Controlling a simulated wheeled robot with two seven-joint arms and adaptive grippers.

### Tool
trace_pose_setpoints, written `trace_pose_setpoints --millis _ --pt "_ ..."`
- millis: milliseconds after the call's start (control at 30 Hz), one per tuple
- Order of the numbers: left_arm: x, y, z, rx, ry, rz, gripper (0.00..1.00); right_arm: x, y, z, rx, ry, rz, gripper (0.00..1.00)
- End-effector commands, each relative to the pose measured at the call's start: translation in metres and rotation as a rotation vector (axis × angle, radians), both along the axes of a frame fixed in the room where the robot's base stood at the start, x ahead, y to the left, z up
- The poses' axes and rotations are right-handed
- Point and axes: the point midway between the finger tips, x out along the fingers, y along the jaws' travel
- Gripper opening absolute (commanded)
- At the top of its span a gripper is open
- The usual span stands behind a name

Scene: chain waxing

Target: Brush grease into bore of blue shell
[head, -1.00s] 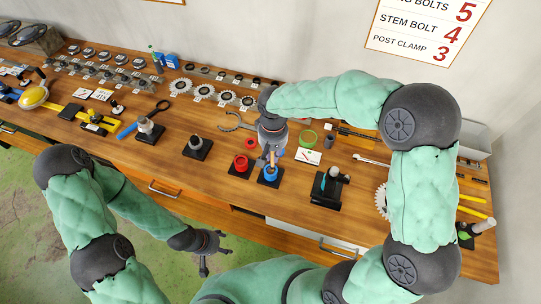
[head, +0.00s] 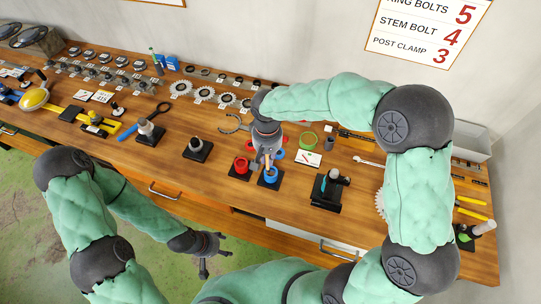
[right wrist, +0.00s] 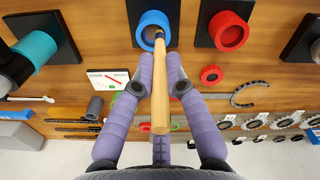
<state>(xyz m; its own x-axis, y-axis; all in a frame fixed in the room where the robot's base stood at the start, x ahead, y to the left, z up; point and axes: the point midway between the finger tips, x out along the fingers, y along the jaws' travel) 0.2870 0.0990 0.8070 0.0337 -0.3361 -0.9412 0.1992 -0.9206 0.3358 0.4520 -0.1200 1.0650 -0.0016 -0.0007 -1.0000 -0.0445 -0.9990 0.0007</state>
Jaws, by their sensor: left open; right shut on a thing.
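The blue shell (head: 270,177) stands on a black base plate on the bench, and it also shows at the top of the right wrist view (right wrist: 148,21) with its bore facing the camera. My right gripper (head: 266,156) is shut on a brush with a pale wooden handle (right wrist: 161,92). The brush's dark tip (right wrist: 160,36) is at the mouth of the blue shell's bore; how deep it sits is unclear, and no grease can be made out. My left gripper (head: 204,272) is open and empty, in front of the bench and away from the shells.
A red shell (head: 241,168) stands on its own black base close left of the blue one. A loose red ring (right wrist: 211,75) and a hook spanner (right wrist: 246,93) lie nearby. A black stand with a teal part (head: 326,189) is to the right. Gears line the back.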

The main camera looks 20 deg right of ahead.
Motion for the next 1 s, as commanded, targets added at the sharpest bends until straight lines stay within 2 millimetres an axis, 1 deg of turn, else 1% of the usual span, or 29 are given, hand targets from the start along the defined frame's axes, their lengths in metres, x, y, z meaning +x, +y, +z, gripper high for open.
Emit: trace_pose_setpoints --millis 333,700,1000 --pt "0.000 0.000 0.000 0.000 0.000 0.000 0.60 0.000 -0.001 0.000 0.000 0.000 0.000 0.00" --pt "0.000 0.000 -0.002 0.000 0.000 0.000 0.60 -0.009 -0.014 -0.001 0.001 0.000 0.000 0.00" --pt "0.000 0.000 -0.002 0.000 0.000 0.000 0.60 -0.011 -0.015 -0.002 0.000 0.000 0.000 0.00"
